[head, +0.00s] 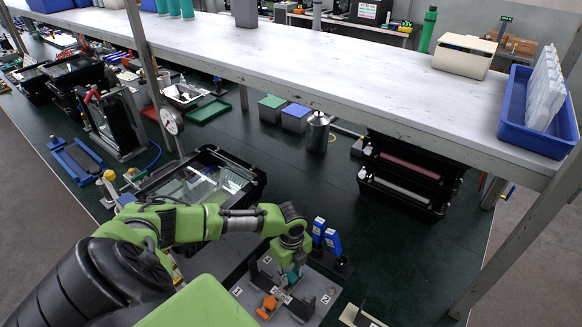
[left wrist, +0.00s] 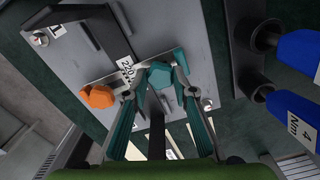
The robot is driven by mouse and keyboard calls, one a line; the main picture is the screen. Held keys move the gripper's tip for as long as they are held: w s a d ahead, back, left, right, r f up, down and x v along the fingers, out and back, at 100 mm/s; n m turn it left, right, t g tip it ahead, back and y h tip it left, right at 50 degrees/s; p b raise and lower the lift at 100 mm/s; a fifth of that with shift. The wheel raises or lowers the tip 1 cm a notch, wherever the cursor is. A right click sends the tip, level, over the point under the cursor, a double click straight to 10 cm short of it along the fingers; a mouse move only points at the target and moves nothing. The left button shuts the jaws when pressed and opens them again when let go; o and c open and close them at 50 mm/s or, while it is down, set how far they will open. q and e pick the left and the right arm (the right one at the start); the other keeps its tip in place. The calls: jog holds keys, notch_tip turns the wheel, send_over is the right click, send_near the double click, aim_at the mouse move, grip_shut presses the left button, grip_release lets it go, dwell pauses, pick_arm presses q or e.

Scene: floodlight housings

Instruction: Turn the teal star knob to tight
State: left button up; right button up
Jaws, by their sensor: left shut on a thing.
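The teal star knob (left wrist: 160,72) shows in the left wrist view on a grey metal plate (left wrist: 185,22), beside a white label reading 220. My left gripper (left wrist: 158,84) has one finger on each side of the knob and is shut on it. In the head view my left gripper (head: 288,284) points down at the plate (head: 312,304), and its fingers hide most of the knob. Any tight marking cannot be made out. My right gripper is not in view.
An orange knob (left wrist: 98,96) sits on the same plate, left of the teal one. Blue-handled tools (head: 332,242) stand close behind the plate. A glass-fronted housing (head: 215,178) lies behind my left arm. A white shelf (head: 330,70) spans above the green bench.

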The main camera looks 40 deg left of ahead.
aim_at(291, 276)
pick_arm(q)
jog(key=o, duration=1.1)
notch_tip(291, 276, up, 12)
jog(key=shift+f, duration=0.1)
